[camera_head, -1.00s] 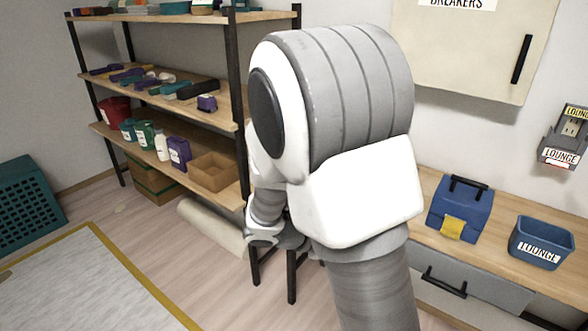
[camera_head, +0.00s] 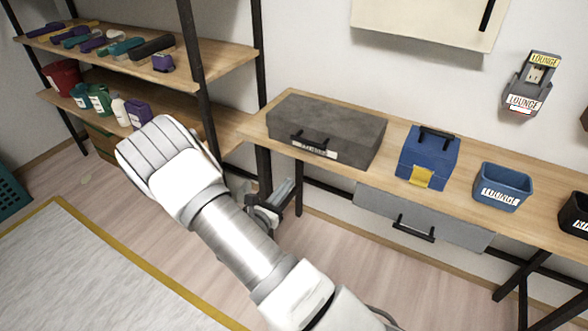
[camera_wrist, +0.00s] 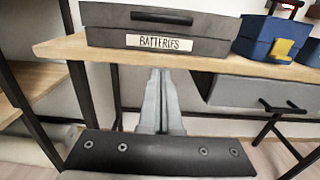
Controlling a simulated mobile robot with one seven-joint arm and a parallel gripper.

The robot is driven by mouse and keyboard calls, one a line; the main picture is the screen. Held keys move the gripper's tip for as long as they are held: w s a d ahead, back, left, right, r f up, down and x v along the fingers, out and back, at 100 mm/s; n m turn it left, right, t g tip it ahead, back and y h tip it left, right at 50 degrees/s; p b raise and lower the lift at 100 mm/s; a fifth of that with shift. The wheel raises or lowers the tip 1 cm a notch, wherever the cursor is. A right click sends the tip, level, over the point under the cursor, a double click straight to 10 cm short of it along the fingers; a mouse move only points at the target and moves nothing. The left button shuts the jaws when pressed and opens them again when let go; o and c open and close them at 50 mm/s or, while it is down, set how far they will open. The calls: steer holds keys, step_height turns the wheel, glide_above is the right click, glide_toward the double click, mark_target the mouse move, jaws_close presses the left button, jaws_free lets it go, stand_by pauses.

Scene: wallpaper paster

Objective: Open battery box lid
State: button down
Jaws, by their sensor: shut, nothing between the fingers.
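The battery box (camera_head: 325,131) is a dark grey case with a closed lid, standing on the left end of the wooden table. In the wrist view the box (camera_wrist: 110,38) shows a white "BATTERIES" label (camera_wrist: 159,43) on its front and a black handle (camera_wrist: 161,17) above the label. My gripper (camera_head: 283,190) is in front of the table and below the box, touching nothing that I can see. In the wrist view my gripper's fingers (camera_wrist: 160,75) are together and empty, pointing toward the table edge under the label.
A blue toolbox (camera_head: 429,156) with a yellow latch and a blue "LOUNGE" bin (camera_head: 502,188) stand right of the box on the table (camera_head: 262,127). A grey drawer (camera_head: 420,215) hangs below the tabletop. Shelves (camera_head: 215,75) stand at left. The floor in front is open.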

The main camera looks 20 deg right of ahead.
steer(key=w+d+r+b, duration=0.1)
steer(key=w+d+r, duration=0.3)
steer(key=w+d, duration=0.2)
steer(key=shift+d, duration=0.95)
steer(key=shift+r, duration=0.2)
